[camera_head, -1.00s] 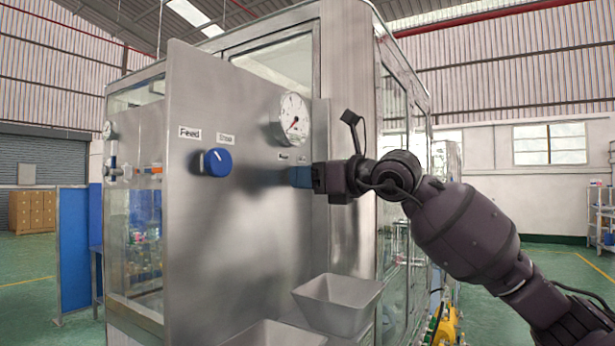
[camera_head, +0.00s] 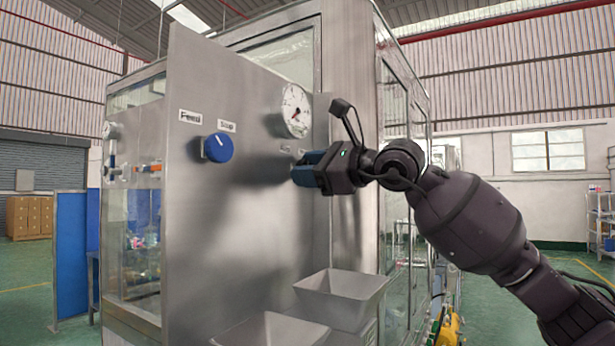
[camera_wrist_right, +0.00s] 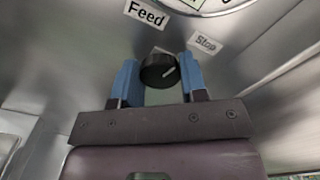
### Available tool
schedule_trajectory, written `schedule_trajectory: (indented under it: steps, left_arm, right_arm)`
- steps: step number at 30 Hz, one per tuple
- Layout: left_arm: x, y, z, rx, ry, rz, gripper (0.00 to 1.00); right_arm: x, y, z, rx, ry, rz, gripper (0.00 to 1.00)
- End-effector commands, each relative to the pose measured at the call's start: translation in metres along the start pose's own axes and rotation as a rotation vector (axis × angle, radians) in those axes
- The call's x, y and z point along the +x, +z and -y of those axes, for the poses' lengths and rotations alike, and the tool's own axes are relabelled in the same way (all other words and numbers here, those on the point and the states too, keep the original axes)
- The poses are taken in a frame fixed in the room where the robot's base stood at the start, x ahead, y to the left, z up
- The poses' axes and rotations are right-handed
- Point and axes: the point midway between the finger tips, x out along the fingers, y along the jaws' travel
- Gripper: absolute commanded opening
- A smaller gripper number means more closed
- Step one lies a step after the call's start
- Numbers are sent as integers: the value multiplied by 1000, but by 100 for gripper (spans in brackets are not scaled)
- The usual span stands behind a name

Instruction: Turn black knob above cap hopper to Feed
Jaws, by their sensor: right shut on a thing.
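The black knob (camera_wrist_right: 157,72) shows in the right wrist view between the two blue fingers of my right gripper (camera_head: 304,170), which is shut on it. The knob's white mark slants up and right, on the side of the Stop label (camera_wrist_right: 203,42). The Feed label (camera_wrist_right: 146,14) lies above the knob, further left. In the head view the fingers hide the knob, and the labels beside it are too small to read. A steel hopper (camera_head: 342,285) sits lower on the panel, below my right gripper. My left gripper is not in view.
A blue knob (camera_head: 218,147) with its own Feed and Stop labels is on the steel panel (camera_head: 215,240) to the left. A round gauge (camera_head: 295,110) is just above my gripper. A second hopper (camera_head: 270,330) is at the bottom edge. Green floor is open at the right.

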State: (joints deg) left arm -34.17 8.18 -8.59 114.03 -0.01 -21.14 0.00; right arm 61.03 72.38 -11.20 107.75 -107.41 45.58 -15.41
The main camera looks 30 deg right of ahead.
Motion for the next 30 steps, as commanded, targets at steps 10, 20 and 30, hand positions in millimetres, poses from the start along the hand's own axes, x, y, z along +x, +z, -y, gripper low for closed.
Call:
schedule_trajectory:
  steps: [10, 20, 30]
  left_arm:
    - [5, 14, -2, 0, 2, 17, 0]
    - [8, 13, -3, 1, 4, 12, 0]
    - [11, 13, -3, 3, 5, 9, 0]
  right_arm:
    - [1, -1, -1, -330, 0, 0, 16]
    - [0, -1, -2, -640, 1, 1, 16]
    - [0, -1, -2, -899, 0, 0, 16]
